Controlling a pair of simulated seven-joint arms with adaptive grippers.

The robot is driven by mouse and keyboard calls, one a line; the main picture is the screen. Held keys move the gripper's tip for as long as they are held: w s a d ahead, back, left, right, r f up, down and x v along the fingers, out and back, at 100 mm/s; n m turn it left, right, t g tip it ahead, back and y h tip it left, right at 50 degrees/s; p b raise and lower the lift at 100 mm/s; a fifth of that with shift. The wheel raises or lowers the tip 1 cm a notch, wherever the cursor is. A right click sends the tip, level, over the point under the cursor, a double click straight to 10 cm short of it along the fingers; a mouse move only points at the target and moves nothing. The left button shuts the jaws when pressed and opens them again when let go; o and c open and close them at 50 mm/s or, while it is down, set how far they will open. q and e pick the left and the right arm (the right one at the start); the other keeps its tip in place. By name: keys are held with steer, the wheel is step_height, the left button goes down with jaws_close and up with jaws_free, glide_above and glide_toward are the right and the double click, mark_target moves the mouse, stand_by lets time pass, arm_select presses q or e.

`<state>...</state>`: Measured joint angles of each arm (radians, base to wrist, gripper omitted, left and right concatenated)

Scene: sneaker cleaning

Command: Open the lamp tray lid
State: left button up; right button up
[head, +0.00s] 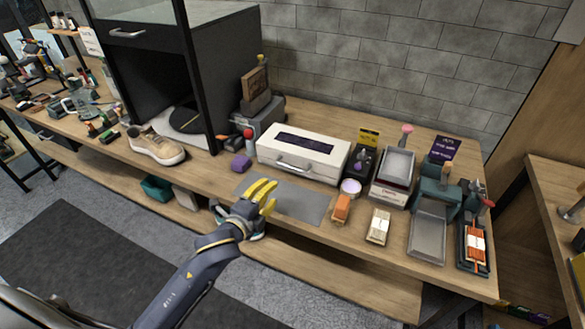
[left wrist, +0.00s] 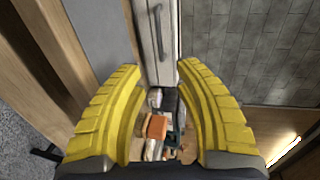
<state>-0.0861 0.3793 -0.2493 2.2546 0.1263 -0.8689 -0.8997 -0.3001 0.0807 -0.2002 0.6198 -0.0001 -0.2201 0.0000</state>
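The lamp tray appears to be the white box (head: 315,163) with a dark window in its top and a metal handle (head: 293,167) on its front. It sits on the wooden bench, and its lid looks shut. It also shows in the left wrist view as a white panel (left wrist: 148,50) with a handle (left wrist: 157,30), beyond the fingertips. My left gripper (head: 265,195), with yellow fingers, is in front of and a little left of the box, over the bench's front edge. My right gripper is not in view.
A grey mat (head: 300,203) lies before the box. An orange brush (head: 341,209), a white-bristled brush (head: 378,227) and grey trays (head: 428,232) crowd the right.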

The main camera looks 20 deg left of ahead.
mark_target(290, 168)
arm_select(q)
steer(key=x, duration=1.6)
steer(key=shift+o, duration=0.5)
jaws_close()
